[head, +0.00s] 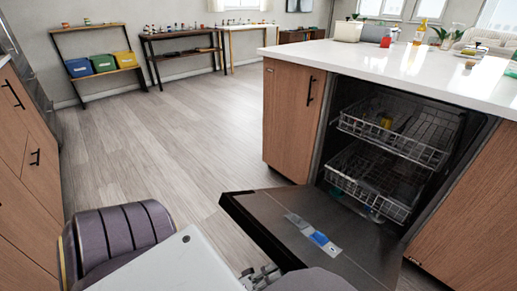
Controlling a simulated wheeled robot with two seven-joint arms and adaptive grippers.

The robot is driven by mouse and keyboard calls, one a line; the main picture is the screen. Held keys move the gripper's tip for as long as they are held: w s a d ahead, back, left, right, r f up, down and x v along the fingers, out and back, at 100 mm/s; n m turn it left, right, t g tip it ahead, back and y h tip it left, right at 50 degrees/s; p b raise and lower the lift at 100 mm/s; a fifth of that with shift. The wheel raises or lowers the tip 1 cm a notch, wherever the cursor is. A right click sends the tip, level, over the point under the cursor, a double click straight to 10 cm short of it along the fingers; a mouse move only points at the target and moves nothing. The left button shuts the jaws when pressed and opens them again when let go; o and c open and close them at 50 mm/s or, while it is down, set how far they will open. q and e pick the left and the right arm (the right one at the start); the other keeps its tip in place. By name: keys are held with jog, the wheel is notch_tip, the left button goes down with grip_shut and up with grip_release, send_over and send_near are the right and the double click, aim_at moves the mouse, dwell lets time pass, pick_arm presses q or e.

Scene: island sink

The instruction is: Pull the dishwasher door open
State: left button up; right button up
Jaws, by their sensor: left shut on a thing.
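The dishwasher door (330,225) is swung far down from the island, tilted close to flat, with its dark inner face and a detergent dispenser (312,232) showing. The dishwasher's inside is open to view, with an upper wire rack (395,140) and a lower wire rack (365,188). My left gripper (262,277) is at the bottom of the head view, against the door's near outer edge and shut on the door. My own arm hides the fingertips and the exact grip point. My right gripper does not show.
The island's white countertop (400,65) is above the dishwasher, with bottles and plants on it. Wooden cabinets (288,118) flank the opening. Drawers (25,150) stand along the left edge. The wooden floor (165,135) between is clear. Shelves (100,65) stand at the back wall.

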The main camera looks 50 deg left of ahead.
pick_arm(q)
jog(key=s+a+f, duration=0.4)
jog(key=f, duration=0.6)
jog(key=shift+a+f, duration=0.15)
jog(key=shift+a, duration=0.25)
dwell(1.5)
jog(key=shift+c, duration=0.2)
dwell(0.4)
